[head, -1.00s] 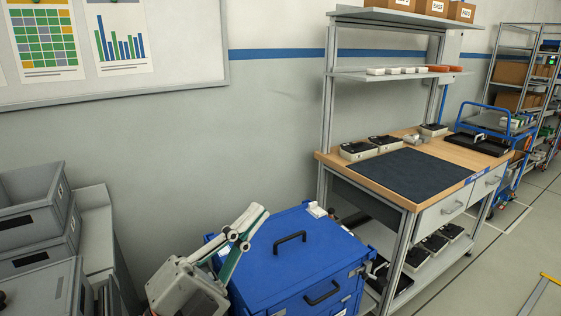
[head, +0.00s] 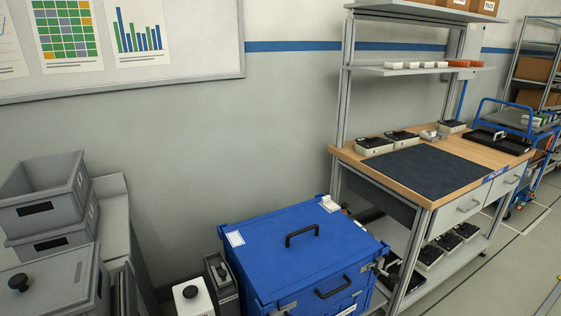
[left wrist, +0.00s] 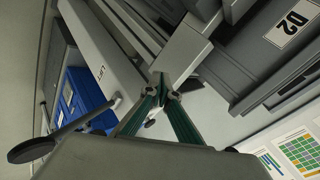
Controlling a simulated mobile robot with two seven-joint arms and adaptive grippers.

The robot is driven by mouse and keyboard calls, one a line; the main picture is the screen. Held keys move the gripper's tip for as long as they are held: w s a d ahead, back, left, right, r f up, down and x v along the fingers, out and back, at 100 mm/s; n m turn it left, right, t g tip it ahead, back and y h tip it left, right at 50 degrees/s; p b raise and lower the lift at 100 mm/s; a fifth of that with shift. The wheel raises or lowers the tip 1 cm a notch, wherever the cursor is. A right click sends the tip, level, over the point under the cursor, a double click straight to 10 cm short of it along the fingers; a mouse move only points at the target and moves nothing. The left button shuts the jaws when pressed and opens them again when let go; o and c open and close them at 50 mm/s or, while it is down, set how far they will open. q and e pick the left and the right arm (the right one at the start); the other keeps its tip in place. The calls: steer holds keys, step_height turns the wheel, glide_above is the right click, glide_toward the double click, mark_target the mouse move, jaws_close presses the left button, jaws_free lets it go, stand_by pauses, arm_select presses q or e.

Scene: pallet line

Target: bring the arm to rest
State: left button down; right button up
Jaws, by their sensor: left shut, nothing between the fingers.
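My left gripper (left wrist: 163,92) shows in the left wrist view. Its two green-sided fingers meet at the tips, with nothing between them. It is in front of grey bins and pale surfaces, apparently touching none of them, though the depth is hard to judge. The left arm and gripper are out of the head view. My right gripper is in neither view.
A blue lidded box (head: 300,258) stands on the floor in the head view, left of the workbench (head: 400,195). Grey bins (head: 48,190) are stacked at the left. A bin labelled D2 (left wrist: 262,62) is at the upper right in the wrist view.

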arm_select(q)
steer(key=s+a+f+g, duration=0.1)
steer(key=s+f+g, duration=0.1)
steer(key=s+f, duration=0.15)
steer(key=w+d+f+n+t+h, duration=0.1)
steer(key=d+f+t+h, duration=0.3)
steer(key=d+f, duration=0.9)
steer(key=d+n+h, duration=0.1)
steer(key=d+h, duration=0.2)
steer(key=shift+n, duration=0.4)
steer(key=shift+w, duration=0.15)
